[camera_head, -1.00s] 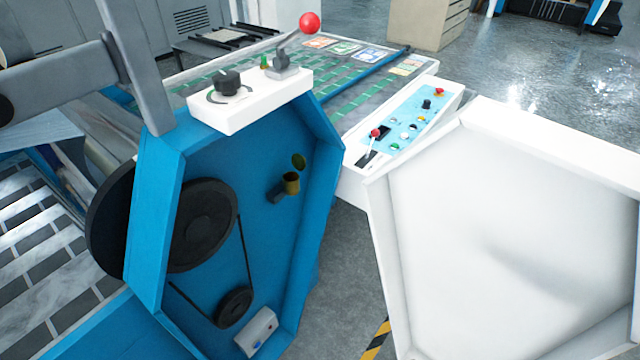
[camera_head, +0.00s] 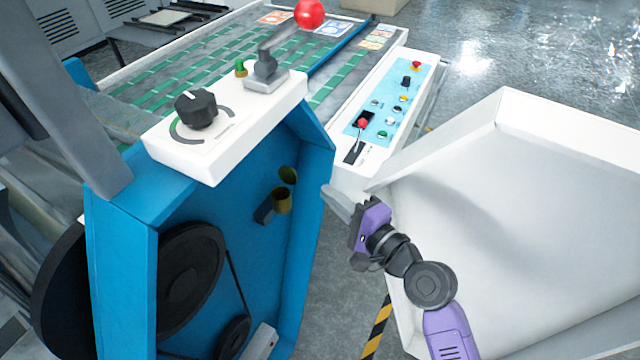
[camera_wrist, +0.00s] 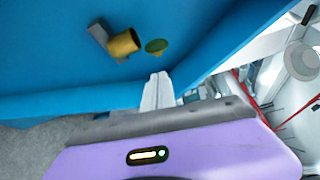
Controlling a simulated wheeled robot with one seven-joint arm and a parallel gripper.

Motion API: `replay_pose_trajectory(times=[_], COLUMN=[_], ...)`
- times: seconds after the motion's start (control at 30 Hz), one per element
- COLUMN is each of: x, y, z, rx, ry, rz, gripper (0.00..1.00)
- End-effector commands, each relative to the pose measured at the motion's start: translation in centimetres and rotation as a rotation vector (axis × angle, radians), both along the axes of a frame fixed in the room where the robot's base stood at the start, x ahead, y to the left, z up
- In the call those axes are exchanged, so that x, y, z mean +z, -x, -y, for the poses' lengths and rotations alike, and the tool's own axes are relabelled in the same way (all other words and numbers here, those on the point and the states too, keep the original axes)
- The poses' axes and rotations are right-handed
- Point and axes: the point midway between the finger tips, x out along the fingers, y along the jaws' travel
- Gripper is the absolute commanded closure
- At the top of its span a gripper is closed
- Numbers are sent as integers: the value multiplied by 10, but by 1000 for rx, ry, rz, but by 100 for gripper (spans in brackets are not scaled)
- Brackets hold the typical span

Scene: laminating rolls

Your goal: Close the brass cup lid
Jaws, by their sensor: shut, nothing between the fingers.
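The brass cup (camera_head: 281,201) is fixed inside the blue machine housing, on its back panel. Its round lid (camera_head: 288,175) stands open above the cup in the head view. In the wrist view the cup (camera_wrist: 124,43) lies on its side in the picture, with the lid (camera_wrist: 156,46) apart from its mouth, to the right. My gripper (camera_head: 335,196) is shut and empty, to the right of the cup near the housing's right edge. Its fingertips (camera_wrist: 159,79) show below the lid in the wrist view, apart from it.
The blue housing's rim (camera_head: 318,150) stands between the cup and the control panel (camera_head: 393,105). A white open door (camera_head: 480,220) is to the right, behind my arm. Black pulleys (camera_head: 190,280) and a belt sit lower left of the cup.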

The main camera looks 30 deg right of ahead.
Motion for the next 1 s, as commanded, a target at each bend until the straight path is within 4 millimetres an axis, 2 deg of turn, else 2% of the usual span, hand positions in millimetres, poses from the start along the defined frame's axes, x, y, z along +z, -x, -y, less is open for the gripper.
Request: replay_pose_trajectory(times=[0.3,0.5,0.7,1.0], x=[-2,-5,-7,-7], y=[-52,-78,-88,-88], z=[-11,-17,-19,-19], rx=[0,0,0,-1], ry=[4,4,4,5], rz=[1,1,0,1], gripper=[100,100,100,100])
